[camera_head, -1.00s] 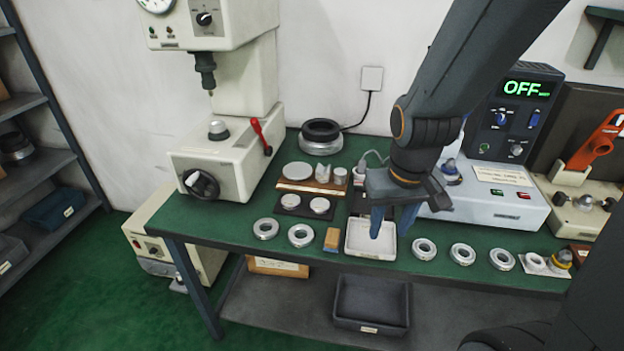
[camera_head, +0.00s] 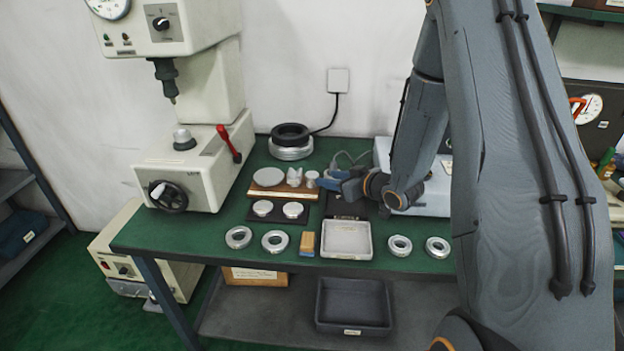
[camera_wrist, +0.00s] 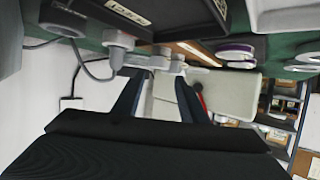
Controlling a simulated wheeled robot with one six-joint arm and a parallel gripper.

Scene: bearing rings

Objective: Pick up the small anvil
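A wooden rack (camera_head: 262,192) on the green bench holds a flat pale disc (camera_head: 268,177), a notched block (camera_head: 295,176) and a small round piece (camera_head: 312,178), the smallest and apparently the small anvil. My gripper (camera_head: 326,180) is low at the rack's right end, its blue fingers pointing left toward the small round piece. In the wrist view the gripper (camera_wrist: 156,82) has its fingers apart, with pale pieces (camera_wrist: 150,61) beyond and between the tips. I cannot tell whether the fingers touch anything.
A dark mat (camera_head: 278,215) with two discs lies in front of the rack. A white tray (camera_head: 346,256), a small brown-and-blue block (camera_head: 307,244) and several metal rings line the front edge. The press (camera_head: 185,170) stands left, a black-topped ring (camera_head: 291,150) behind. A cable runs near the gripper.

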